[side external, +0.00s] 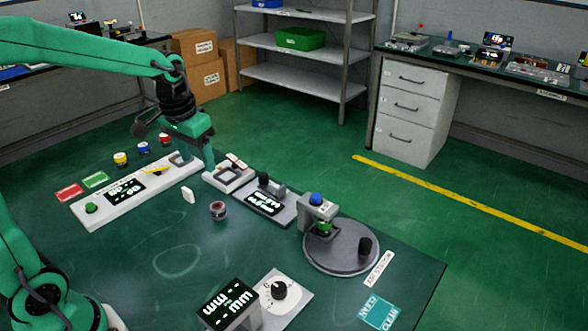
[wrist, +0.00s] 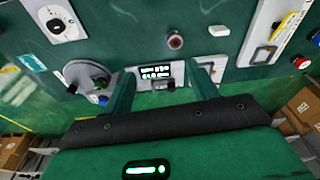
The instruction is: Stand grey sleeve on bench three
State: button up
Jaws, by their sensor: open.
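A small grey cylinder with a reddish tint (side external: 218,209) stands on the green bench top (side external: 150,270), in front of the module with a small screen. I take it for the grey sleeve, but cannot be sure. It also shows in the wrist view (wrist: 175,41), beyond my fingertips. My gripper (side external: 197,158) is above the back of the bench, behind and left of the cylinder. In the wrist view my gripper (wrist: 160,70) is open with nothing held, its fingers framing the screen module. I cannot tell which place is bench three.
A round grey plate with a post (side external: 341,247) stands at the right. A long white panel (side external: 125,195) lies at the left, near several coloured knobs. A dial box (side external: 283,292) and a display (side external: 228,305) stand in front. The bench's left middle is mostly clear.

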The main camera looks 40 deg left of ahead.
jog(key=s+d+r+t, duration=0.1)
jog(key=s+d+t, duration=0.1)
jog(key=s, duration=0.5)
jog(key=s+d+r+m+t, duration=0.1)
jog(key=s+d+r, duration=0.1)
jog(key=s, duration=0.5)
jog(key=shift+d+r+t, duration=0.2)
jog(key=shift+d+t, duration=0.2)
jog(key=shift+d, duration=0.45)
jog(key=shift+c, duration=0.5)
